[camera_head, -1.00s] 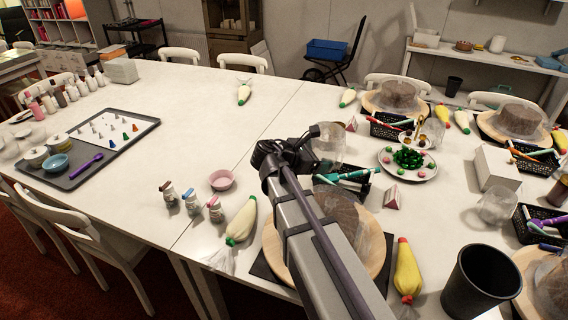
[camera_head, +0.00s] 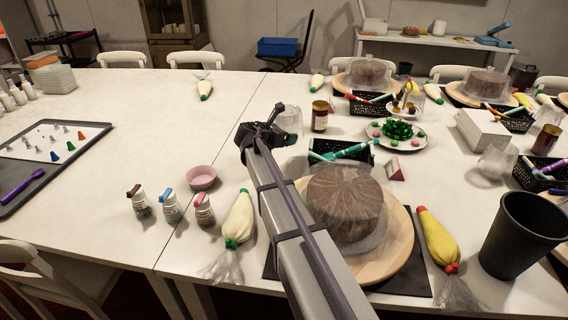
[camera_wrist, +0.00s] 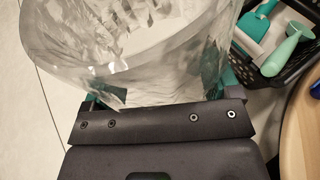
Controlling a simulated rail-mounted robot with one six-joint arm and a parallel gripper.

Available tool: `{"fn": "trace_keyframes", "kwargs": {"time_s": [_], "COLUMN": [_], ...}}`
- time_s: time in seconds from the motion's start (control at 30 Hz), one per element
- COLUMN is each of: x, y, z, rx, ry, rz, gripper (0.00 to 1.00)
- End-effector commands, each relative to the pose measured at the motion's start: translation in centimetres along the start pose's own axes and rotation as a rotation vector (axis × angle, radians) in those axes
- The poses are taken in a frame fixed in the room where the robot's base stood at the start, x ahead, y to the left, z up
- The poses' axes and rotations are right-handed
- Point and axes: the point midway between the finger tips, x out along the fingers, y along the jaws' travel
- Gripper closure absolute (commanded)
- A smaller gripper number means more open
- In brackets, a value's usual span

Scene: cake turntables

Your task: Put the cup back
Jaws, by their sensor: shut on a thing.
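A clear, see-through cup (camera_head: 289,117) is at the end of my arm, beyond the wrist, in the head view. It fills the upper part of the wrist view (camera_wrist: 125,55), with its wide round rim toward the camera. My gripper (camera_head: 279,133) is shut on the cup's near side. In the wrist view, its teal fingers (camera_wrist: 160,96) show at both sides of the cup wall. The cup looks empty. Its base is hard to make out, so I cannot tell whether it touches the table.
A brown jar (camera_head: 320,117) stands just right of the cup. White table (camera_head: 215,125) is clear to the left.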

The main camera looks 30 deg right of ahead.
Motion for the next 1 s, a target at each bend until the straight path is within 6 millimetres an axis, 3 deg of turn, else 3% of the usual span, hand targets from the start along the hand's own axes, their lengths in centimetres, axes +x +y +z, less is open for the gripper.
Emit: {"fn": "trace_keyframes", "kwargs": {"time_s": [0.03,0.07,0.27,0.47,0.83,0.87,1.0], "x": [1.1,1.3,1.5,3.0,3.0,2.9,2.9], "y": [-0.1,-0.2,-0.2,-0.4,-0.4,-0.4,-0.4], "z": [-2.5,-3.1,-3.6,-7.1,-7.2,-7.0,-7.0], "rx": [0.0,0.0,0.0,0.0,0.0,0.001,0.001], "ry": [0.0,0.0,-0.001,-0.001,-0.001,0.0,0.0], "rz": [0.0,0.0,0.0,0.0,-0.001,-0.001,-0.001], "gripper": [0.49,0.49,0.49,0.49,0.49,0.15,0.02]}}
